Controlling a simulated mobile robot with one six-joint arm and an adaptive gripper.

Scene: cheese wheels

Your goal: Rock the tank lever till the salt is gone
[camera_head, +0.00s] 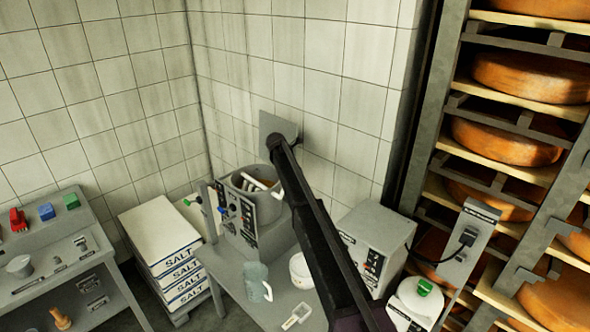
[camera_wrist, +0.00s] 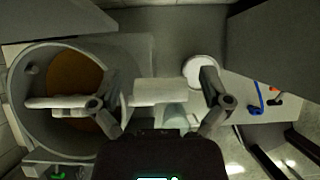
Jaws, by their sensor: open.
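The grey round tank (camera_head: 240,183) stands on the bench in the head view, with a panel of knobs on its front. In the wrist view its rim (camera_wrist: 140,60) is on the left, and an orange-brown round surface (camera_wrist: 78,80) shows inside. A white rod (camera_wrist: 52,103) reaches across the opening; a pale bar (camera_wrist: 158,91) lies between my fingers. I cannot tell which is the lever. My gripper (camera_wrist: 153,95) is open, its left finger over the tank's rim. No contact is clear. In the head view my dark arm covers part of the tank. Loose salt cannot be made out.
Stacked SALT sacks (camera_head: 172,243) stand left of the tank. A teal jug (camera_head: 256,281) and white pot (camera_head: 300,271) stand in front. A grey control box (camera_head: 374,247) is at the right, cheese racks (camera_head: 520,140) beyond. A tiled wall is behind.

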